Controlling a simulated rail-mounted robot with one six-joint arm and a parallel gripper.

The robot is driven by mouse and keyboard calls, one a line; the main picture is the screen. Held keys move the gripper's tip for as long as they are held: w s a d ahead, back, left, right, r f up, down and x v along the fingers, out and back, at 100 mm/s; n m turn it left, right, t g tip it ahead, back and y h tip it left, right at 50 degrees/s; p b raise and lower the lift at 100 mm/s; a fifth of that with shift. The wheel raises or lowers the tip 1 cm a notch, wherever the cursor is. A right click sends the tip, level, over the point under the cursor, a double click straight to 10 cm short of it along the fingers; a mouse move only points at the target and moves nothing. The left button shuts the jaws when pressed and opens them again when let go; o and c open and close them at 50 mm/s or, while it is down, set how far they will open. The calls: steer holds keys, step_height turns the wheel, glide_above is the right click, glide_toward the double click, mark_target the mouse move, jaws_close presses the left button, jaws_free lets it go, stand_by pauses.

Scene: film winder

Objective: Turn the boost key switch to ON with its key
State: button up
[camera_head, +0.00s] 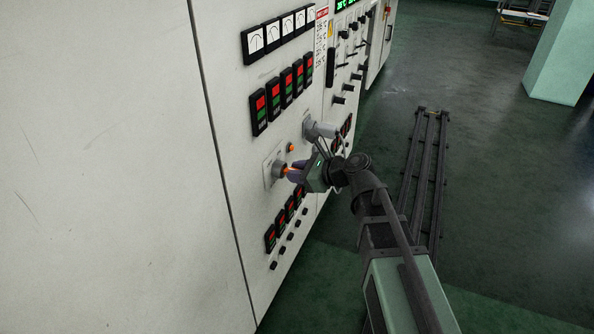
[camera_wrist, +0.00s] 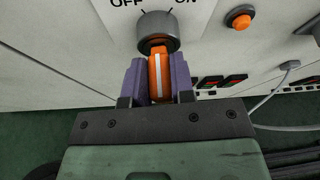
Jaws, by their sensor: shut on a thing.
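The boost key switch (camera_wrist: 157,27) is a round grey collar on a pale plate (camera_wrist: 105,18) marked OFF on the left and ON on the right. It also shows in the head view (camera_head: 274,171) on the cabinet front. The orange key (camera_wrist: 159,72), with a white stripe, is at the collar, and its white stripe runs nearly upright in the wrist view. How deep it sits is hard to see. My gripper (camera_wrist: 160,85) is shut on the key, with a purple finger on each side. In the head view my gripper (camera_head: 294,173) is right at the switch.
An orange button (camera_wrist: 240,17) is right of the switch. A grey cylindrical fitting (camera_head: 318,130) juts out above and right of my gripper. Red-and-black switches (camera_head: 283,222) line the panel below. A dark floor rail (camera_head: 424,165) runs behind my arm.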

steer(key=m, duration=0.1)
steer(key=m+g, duration=0.1)
steer(key=shift+w+d+m+g+y, duration=0.1)
steer(key=shift+w+m+g+y, duration=0.2)
steer(key=shift+w, duration=0.05)
steer(key=shift+s+m+g, duration=0.15)
steer(key=shift+m+g, duration=0.15)
steer(key=shift+m, duration=0.1)
steer(key=shift+w+f+m+g+y+b, duration=0.2)
steer(key=shift+w+m+g+y+b, duration=0.15)
steer(key=shift+m+b, duration=0.25)
steer(key=shift+s+r+m+g+y, duration=0.1)
steer(key=shift+s+m+g+y, duration=0.15)
steer(key=shift+m, duration=0.25)
steer(key=o, duration=1)
steer(key=shift+c, duration=0.2)
